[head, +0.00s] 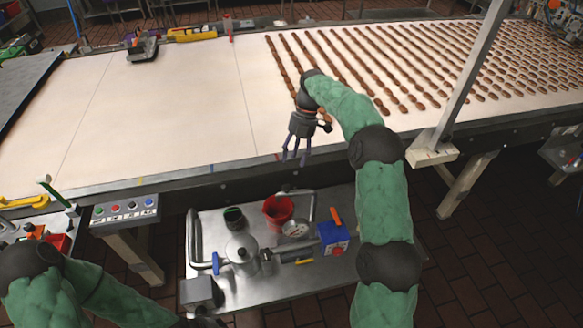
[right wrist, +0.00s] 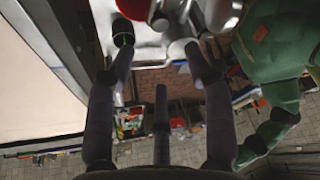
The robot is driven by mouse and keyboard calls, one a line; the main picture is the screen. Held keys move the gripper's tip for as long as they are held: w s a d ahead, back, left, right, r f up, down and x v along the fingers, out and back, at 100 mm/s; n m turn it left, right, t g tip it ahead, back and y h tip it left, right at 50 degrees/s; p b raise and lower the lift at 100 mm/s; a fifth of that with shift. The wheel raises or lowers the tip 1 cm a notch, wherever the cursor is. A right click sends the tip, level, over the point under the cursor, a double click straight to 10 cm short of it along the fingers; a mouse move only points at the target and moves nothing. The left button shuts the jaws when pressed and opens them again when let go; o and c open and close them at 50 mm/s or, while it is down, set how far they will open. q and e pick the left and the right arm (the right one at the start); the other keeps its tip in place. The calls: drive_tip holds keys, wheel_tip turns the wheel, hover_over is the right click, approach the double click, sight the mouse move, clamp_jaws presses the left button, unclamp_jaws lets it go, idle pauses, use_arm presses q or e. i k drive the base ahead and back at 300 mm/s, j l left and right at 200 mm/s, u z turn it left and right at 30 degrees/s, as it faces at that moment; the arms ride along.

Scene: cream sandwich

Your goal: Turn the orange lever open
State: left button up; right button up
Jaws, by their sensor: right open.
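The orange lever (head: 336,216) stands up, slightly tilted, from a blue box (head: 333,236) with a red front part, on the right part of the metal cart (head: 300,277). My right gripper (head: 296,158) hangs above the near edge of the conveyor, up and left of the lever and clear of it. Its fingers point down, spread and empty; they also show in the right wrist view (right wrist: 158,78). I cannot make out the lever in the wrist view. My left arm lies at the lower left, and its gripper is not clearly visible.
The cart also holds a red bucket (head: 278,212), a dark cup (head: 233,218), a metal pot (head: 242,252), a gauge (head: 295,229) and bent pipes. The conveyor belt (head: 190,100) carries rows of brown pieces on the right. A button panel (head: 125,210) is at left.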

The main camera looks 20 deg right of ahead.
sight(333, 210)
drive_tip(key=k, duration=1)
